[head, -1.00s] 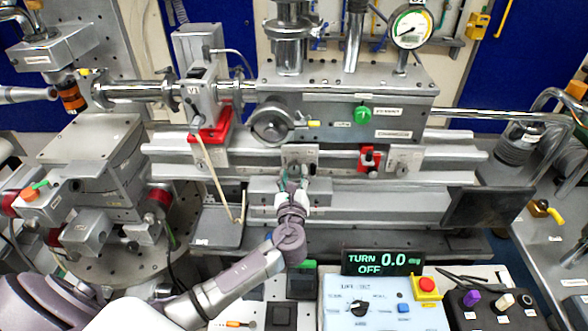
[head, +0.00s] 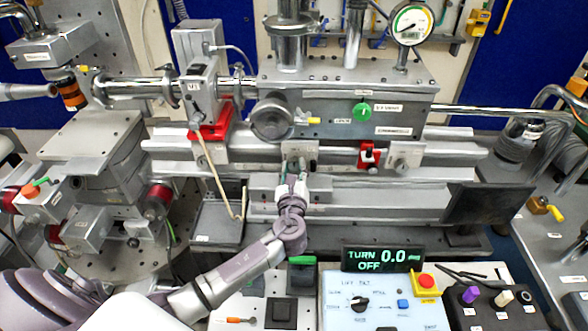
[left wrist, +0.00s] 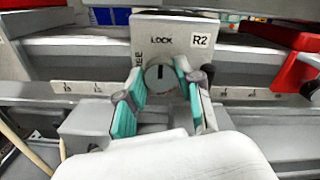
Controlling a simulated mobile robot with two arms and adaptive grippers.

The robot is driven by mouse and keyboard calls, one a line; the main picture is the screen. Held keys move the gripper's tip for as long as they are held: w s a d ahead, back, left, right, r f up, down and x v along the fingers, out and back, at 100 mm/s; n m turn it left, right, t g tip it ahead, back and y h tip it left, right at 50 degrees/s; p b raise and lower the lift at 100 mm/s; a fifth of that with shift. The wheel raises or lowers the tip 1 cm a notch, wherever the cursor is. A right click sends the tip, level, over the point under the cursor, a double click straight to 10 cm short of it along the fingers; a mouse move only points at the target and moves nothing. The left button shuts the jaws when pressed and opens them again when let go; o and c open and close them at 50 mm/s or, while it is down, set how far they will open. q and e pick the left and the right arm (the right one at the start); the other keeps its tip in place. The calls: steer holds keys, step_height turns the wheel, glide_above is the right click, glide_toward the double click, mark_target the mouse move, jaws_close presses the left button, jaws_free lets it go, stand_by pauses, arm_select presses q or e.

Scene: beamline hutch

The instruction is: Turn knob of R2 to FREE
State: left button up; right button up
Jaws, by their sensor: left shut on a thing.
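The R2 block (left wrist: 193,25) fills the upper middle of the left wrist view, with LOCK printed at its top and FREE, partly hidden, along its left side. Its round grey knob (left wrist: 160,76) has a dark mark that points up toward LOCK. My left gripper (left wrist: 158,84) has its two teal-padded fingers on either side of the knob, shut on it. In the head view the left gripper (head: 292,176) reaches up to the same block (head: 300,150) at the front of the rail, and the fingers partly hide the knob. My right gripper is not in view.
A red clamp (head: 369,156) sits on the rail to the right. A tan rod (head: 218,172) hangs to the left.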

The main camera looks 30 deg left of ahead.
arm_select(q)
steer(key=n+b, duration=0.3)
steer(key=n, duration=0.1)
steer(key=shift+f, duration=0.25)
steer(key=n+b, duration=0.3)
steer(key=n, duration=0.2)
steer(key=shift+n, duration=0.3)
steer(key=n+b, duration=0.3)
steer(key=n, duration=0.1)
steer(key=shift+n+b, duration=0.75)
steer(key=shift+n, duration=1.25)
steer(key=shift+r, duration=0.1)
steer(key=o, duration=0.9)
steer(key=shift+c, duration=0.2)
steer(key=v, duration=1.2)
